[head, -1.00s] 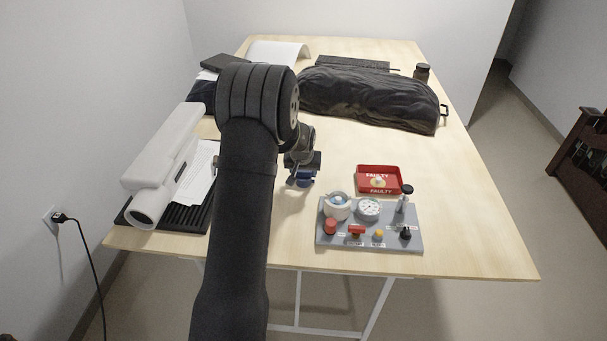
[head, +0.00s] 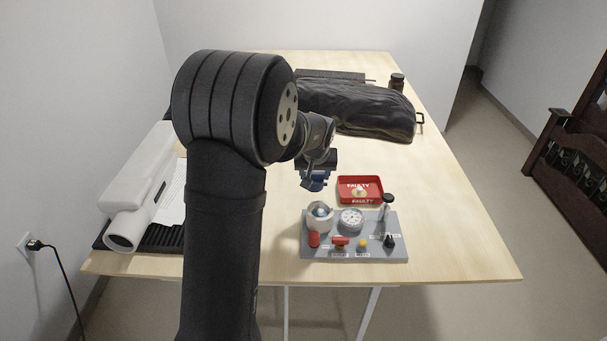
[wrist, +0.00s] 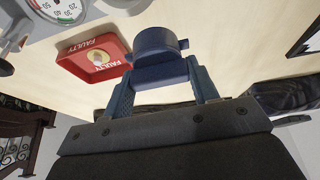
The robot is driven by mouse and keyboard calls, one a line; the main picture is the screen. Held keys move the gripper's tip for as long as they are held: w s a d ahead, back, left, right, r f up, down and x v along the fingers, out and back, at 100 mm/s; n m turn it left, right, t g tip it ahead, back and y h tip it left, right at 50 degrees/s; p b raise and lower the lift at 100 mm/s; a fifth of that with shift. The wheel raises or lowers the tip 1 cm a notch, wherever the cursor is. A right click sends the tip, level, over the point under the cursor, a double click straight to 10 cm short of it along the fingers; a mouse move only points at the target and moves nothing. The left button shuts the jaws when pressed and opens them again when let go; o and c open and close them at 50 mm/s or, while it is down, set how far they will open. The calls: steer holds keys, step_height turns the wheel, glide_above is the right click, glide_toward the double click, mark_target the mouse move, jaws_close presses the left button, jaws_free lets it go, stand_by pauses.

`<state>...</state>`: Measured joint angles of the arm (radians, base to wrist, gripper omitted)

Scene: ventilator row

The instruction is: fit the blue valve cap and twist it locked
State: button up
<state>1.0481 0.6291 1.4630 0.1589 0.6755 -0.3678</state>
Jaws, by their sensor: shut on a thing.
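My gripper (wrist: 162,85) is shut on the dark blue valve cap (wrist: 158,45), which sits between its fingers in the wrist view. In the head view the cap (head: 316,183) hangs below my gripper, above the table and behind the grey panel (head: 377,255). The cap is apart from the panel. A white round valve body (head: 319,218) with a bluish centre stands at the panel's back left corner. The cap's underside cannot be made out in the head view.
A red tray marked FAULTY (head: 345,197) holds a small pale part behind the panel. The panel carries a gauge (head: 351,219), a red knob (head: 314,240) and an upright black-topped fitting (head: 386,205). A black bag (head: 355,110) lies behind. A white device (head: 140,195) stands left.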

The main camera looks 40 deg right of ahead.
step_height(320, 180, up, 3)
glide_above(320, 210)
steer(key=shift+s+f, duration=0.1)
steer(key=shift+f, duration=2.35)
steer(key=shift+f, duration=1.75)
stand_by(0.8)
steer(key=shift+m, duration=0.3)
steer(key=shift+m+g+h, duration=0.5)
steer(key=shift+m+g, duration=0.2)
steer(key=shift+m, duration=1.2)
steer(key=shift+m, duration=0.4)
steer(key=shift+m+g, duration=1)
steer(key=shift+m, duration=1.1)
